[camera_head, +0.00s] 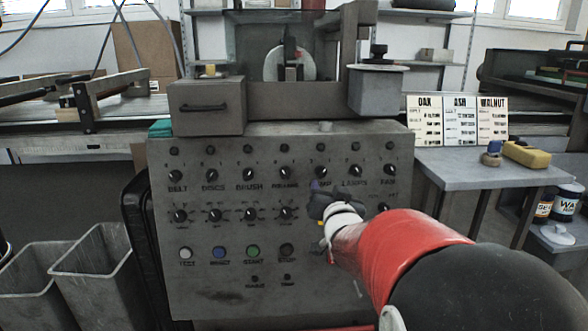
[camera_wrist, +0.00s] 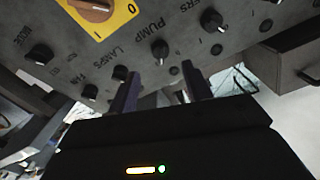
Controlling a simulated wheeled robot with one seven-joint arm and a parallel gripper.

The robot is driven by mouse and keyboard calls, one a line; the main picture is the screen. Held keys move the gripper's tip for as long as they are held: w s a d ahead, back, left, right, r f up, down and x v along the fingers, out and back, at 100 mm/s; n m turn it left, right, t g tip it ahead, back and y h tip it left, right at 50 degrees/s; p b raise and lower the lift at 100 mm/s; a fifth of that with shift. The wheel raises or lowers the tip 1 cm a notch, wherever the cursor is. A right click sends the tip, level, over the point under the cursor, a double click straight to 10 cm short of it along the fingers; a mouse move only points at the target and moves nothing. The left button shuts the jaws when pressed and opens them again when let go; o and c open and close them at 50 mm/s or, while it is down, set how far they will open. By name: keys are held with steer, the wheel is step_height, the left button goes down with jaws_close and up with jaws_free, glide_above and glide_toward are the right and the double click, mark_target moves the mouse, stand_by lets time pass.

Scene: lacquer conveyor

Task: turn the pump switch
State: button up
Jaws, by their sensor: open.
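The pump switch (camera_head: 321,173) is a small black knob in the top knob row of the grey control panel (camera_head: 230,295), with its label partly hidden by my gripper in the head view. In the wrist view the pump switch (camera_wrist: 160,49) sits beside the word PUMP, ahead of the gap between my fingers. My gripper (camera_head: 318,190) is just below the switch in the head view. In the wrist view my gripper (camera_wrist: 160,70) is open, one finger on each side, with nothing between them. Whether it touches the panel cannot be told.
The lamps knob (camera_head: 356,171) and fan knob (camera_head: 389,171) are to the right. A row of dials (camera_head: 214,215) and coloured buttons (camera_head: 252,252) lies below. A yellow plate (camera_wrist: 123,12) with a brown knob shows in the wrist view. A side table (camera_head: 480,172) stands right.

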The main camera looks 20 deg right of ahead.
mark_target(323, 175)
steer(key=p+x, duration=0.1)
steer(key=x, duration=0.7)
steer(key=shift+r, duration=0.1)
steer(key=c, duration=1)
steer(key=shift+o, duration=0.2)
